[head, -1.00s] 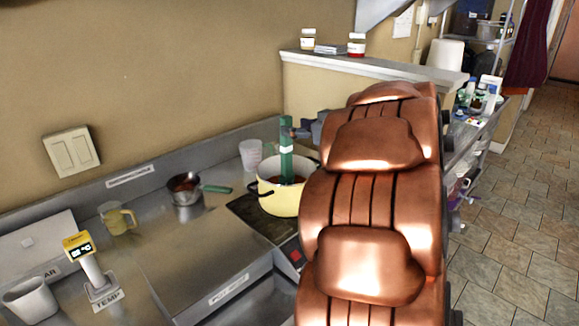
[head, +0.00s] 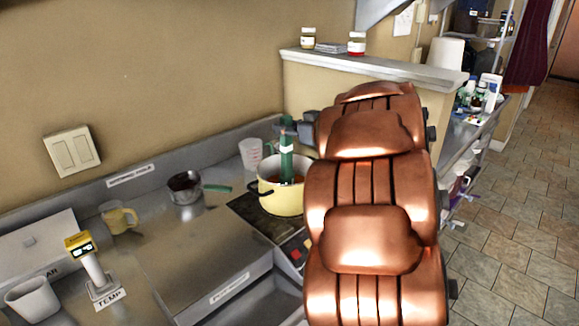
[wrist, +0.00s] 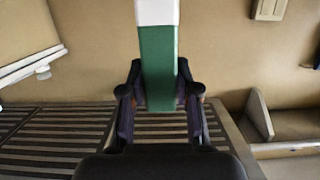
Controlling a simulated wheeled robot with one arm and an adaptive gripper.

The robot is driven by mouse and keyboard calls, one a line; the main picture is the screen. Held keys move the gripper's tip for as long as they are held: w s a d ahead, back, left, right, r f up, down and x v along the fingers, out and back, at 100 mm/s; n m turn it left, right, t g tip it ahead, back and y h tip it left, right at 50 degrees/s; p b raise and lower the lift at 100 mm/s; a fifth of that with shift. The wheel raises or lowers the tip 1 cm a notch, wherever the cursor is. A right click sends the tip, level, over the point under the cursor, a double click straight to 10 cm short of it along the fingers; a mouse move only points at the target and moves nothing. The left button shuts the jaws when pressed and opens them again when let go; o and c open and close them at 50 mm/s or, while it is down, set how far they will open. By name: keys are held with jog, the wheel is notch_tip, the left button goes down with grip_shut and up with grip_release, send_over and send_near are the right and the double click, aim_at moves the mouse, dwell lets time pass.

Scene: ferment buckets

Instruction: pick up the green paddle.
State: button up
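The green paddle (head: 286,160) stands nearly upright in the cream pot (head: 272,195), its lower end hidden inside. My gripper (head: 288,128) is at the paddle's upper part, having come from the right. In the wrist view the green paddle (wrist: 157,60) lies between the two dark fingers of my gripper (wrist: 161,90), with a white band farther along it. The finger pads meet both sides of the paddle with no clear gap, so my gripper looks shut on it.
The pot stands on a dark cooktop (head: 255,220). A clear measuring cup (head: 250,153) is behind it, and a small saucepan (head: 185,187) is to the left. A half wall (head: 350,62) carries jars (head: 356,43) behind my arm.

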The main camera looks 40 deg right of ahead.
grip_shut()
dwell(0.3)
